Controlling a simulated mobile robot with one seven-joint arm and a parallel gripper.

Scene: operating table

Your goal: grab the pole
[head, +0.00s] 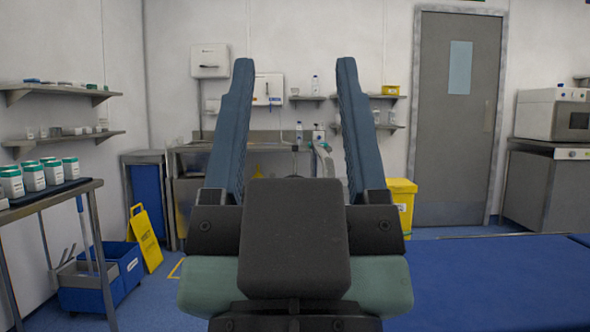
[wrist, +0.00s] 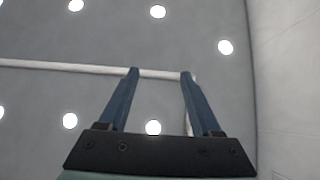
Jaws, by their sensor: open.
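My gripper (head: 295,65) fills the middle of the head view, its two blue fingers pointing up, spread wide with nothing between them. In the wrist view my gripper (wrist: 160,73) also shows open and empty, against the ceiling. A long white bar (wrist: 60,66) crosses the wrist view behind the fingertips. A short upright white piece shows by the right finger. I cannot tell how far off the bar is, or whether it is the pole. In the head view, a thin mop handle (head: 83,232) stands in a blue bucket (head: 90,285) at the left.
A blue-topped table (head: 490,285) lies at lower right. A side table (head: 60,193) with several white tubs stands at left. A yellow floor sign (head: 145,238), a yellow bin (head: 401,200) and a sink counter (head: 190,160) are farther back. A grey door (head: 455,120) is at back right.

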